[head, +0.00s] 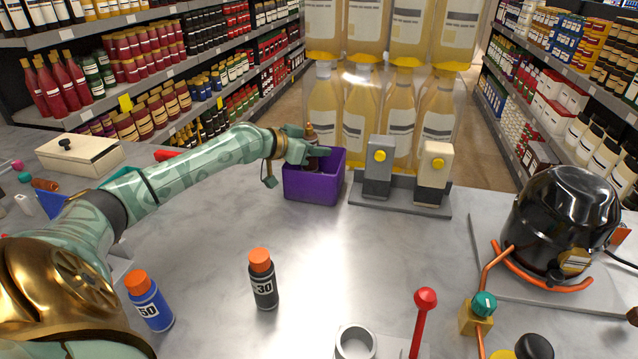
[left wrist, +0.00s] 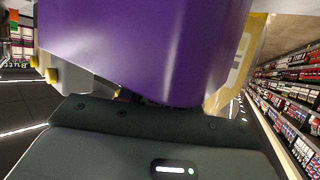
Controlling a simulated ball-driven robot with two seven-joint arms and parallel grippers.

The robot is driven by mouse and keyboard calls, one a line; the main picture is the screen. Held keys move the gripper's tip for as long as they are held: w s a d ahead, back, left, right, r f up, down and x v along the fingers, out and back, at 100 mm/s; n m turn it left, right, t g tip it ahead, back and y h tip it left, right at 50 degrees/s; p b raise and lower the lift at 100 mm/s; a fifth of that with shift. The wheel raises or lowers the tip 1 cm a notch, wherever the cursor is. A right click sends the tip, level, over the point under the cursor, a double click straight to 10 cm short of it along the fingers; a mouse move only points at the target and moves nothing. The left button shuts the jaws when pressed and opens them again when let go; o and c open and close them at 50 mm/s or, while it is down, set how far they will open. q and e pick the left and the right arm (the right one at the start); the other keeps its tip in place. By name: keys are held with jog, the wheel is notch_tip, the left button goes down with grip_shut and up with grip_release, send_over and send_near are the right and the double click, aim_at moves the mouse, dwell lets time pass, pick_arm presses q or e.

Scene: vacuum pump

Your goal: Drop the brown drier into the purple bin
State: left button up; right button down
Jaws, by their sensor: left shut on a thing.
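The purple bin (head: 312,188) stands on the grey table near the back middle. My left gripper (head: 312,152) is shut on the drier, over the bin's opening. In the left wrist view, the purple bin (left wrist: 150,45) fills the upper part of the picture, close to the gripper; the drier and fingertips are hidden there. My right gripper is not in view.
A grey block (head: 378,170) and a cream block (head: 434,172) stand on a base right of the bin. A blue bottle (head: 150,302) and a dark bottle (head: 263,282) stand nearer. A black compressor (head: 562,222) is at right. The middle of the table is clear.

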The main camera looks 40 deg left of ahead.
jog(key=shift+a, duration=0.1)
pick_arm(q)
jog(key=o, duration=1.2)
jog(key=shift+s, duration=0.1)
jog(key=shift+s+a+r, duration=0.1)
jog(key=shift+s, duration=0.15)
jog(key=p+v, duration=1.1)
jog(key=v, duration=0.4)
jog(key=shift+s, duration=0.4)
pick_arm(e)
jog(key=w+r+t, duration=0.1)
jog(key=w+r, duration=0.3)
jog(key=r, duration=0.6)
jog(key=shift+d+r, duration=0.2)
pick_arm(q)
jog(key=shift+r, duration=0.15)
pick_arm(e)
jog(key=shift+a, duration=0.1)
